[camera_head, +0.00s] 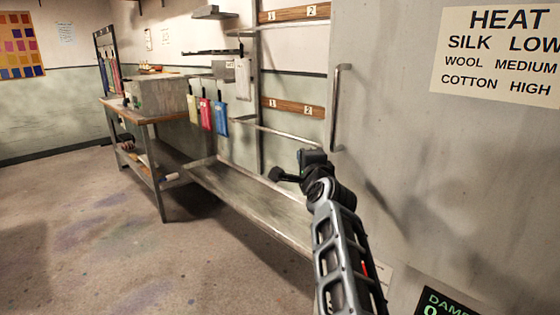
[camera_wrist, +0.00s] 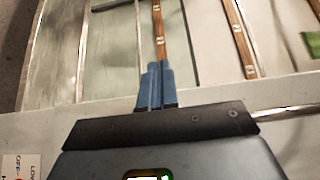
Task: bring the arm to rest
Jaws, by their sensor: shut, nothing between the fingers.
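My arm (camera_head: 345,255) rises from the bottom of the head view, in front of a large grey cabinet front, with its dark wrist at the upper end. My gripper shows in the wrist view (camera_wrist: 157,68) as two blue fingers side by side, closed together with nothing between them. In the head view I cannot make out the fingertips clearly. No task object is held.
A grey panel (camera_head: 400,130) with a tall handle (camera_head: 339,108) and a heat sign (camera_head: 498,50) fills the right. A low metal shelf (camera_head: 255,200) runs behind my arm. A workbench (camera_head: 145,112) stands left. The floor (camera_head: 100,240) at front left is clear.

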